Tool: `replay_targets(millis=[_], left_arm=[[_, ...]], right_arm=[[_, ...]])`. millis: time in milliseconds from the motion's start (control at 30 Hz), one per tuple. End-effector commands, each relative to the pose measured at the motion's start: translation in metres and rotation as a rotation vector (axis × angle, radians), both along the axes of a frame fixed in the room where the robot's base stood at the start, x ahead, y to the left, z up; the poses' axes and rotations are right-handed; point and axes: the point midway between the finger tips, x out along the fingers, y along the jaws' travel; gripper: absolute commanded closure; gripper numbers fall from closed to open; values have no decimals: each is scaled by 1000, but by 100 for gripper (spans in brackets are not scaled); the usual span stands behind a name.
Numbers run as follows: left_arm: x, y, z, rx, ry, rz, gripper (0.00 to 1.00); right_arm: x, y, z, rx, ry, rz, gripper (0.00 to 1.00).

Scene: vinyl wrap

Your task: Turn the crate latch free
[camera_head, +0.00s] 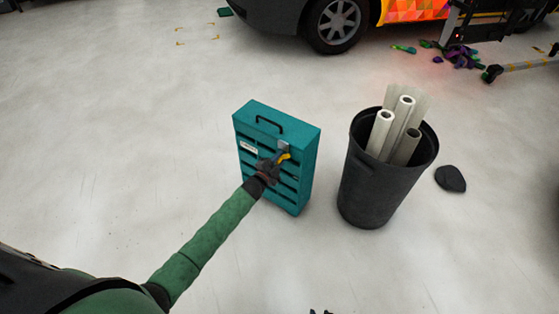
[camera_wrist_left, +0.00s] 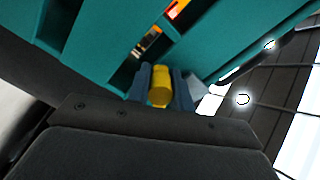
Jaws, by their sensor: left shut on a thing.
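A teal slatted crate (camera_head: 262,112) stands upright on the floor near the middle of the head view, with a dark handle on top. Its slats (camera_wrist_left: 85,35) fill the upper part of the left wrist view. The yellow latch (camera_head: 284,157) sits on a grey plate at the upper right of its front. My left gripper (camera_head: 270,167) is at the crate front, shut on the latch; the latch's yellow end (camera_wrist_left: 159,88) shows between the fingers in the left wrist view. The fingertips are partly hidden. Only a small dark tip at the bottom edge might be my right gripper; I cannot tell.
A black bin (camera_head: 372,188) holding several pale tubes (camera_head: 398,125) stands right of the crate. A dark stone-like lump (camera_head: 450,179) lies beside it. A parked vehicle (camera_head: 300,20) and colourful scraps (camera_head: 458,54) are at the back. The floor left of the crate is clear.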

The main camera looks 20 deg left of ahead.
Motion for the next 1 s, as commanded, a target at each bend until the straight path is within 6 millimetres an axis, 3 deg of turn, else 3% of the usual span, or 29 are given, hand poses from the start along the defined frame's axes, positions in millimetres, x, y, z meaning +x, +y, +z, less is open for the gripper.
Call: replay_targets(millis=[600,1000], left_arm=[[-1,-1,-3,514,-168,-2,100],[-1,-1,-3,675,-218,-1,100]], right_arm=[[-3,-1,-28,0,0,-3,64],[-2,-1,-37,0,-2,-4,64]])
